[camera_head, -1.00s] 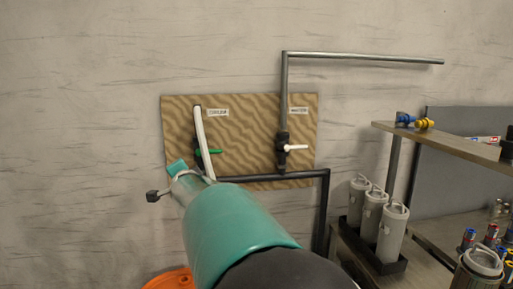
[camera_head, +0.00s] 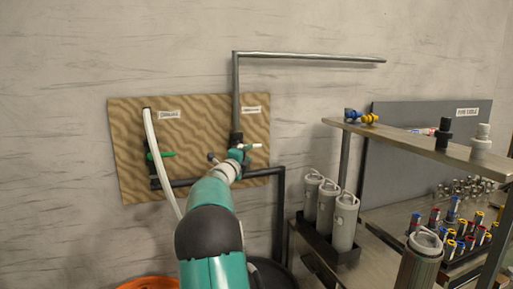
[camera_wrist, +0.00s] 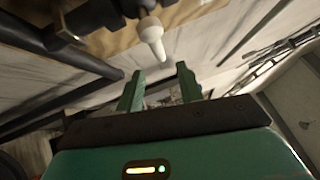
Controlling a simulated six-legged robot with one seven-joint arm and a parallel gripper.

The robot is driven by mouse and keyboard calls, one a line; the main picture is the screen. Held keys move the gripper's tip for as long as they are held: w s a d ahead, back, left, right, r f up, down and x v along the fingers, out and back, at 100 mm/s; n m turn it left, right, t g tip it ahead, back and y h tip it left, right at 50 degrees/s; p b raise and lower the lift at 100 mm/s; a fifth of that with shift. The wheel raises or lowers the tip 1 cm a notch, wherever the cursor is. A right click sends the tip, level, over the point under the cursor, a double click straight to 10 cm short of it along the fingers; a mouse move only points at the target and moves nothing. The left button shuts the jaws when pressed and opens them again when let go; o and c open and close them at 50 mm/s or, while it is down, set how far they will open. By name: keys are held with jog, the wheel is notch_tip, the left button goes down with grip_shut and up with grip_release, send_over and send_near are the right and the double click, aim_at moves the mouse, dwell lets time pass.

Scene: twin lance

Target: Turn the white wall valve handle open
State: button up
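The white valve handle (camera_head: 254,147) points right from a dark valve on a vertical grey pipe, in front of a tan wavy-patterned wall board (camera_head: 190,120). In the wrist view the white handle (camera_wrist: 152,38) hangs just beyond and above the fingertips, roughly in line with the gap between them. My gripper (camera_wrist: 160,82) is open, with two green fingers apart and nothing between them. In the head view my gripper (camera_head: 238,155) is close to the valve and partly covers it; contact cannot be told there. In the wrist view the handle looks clear of the fingers.
A green-handled valve (camera_head: 160,155) and a white hose (camera_head: 160,160) are left of my arm. A dark pipe (camera_head: 262,174) runs below the valves. A shelf (camera_head: 420,150) and grey canisters (camera_head: 328,208) stand right. An orange rim (camera_head: 150,284) shows at the bottom.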

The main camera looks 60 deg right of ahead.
aim_at(255, 147)
jog(key=d, duration=0.5)
jog(key=d+r, duration=0.1)
jog(key=d, duration=0.2)
jog(key=shift+d, duration=0.1)
jog(key=shift+c, duration=0.5)
grip_shut()
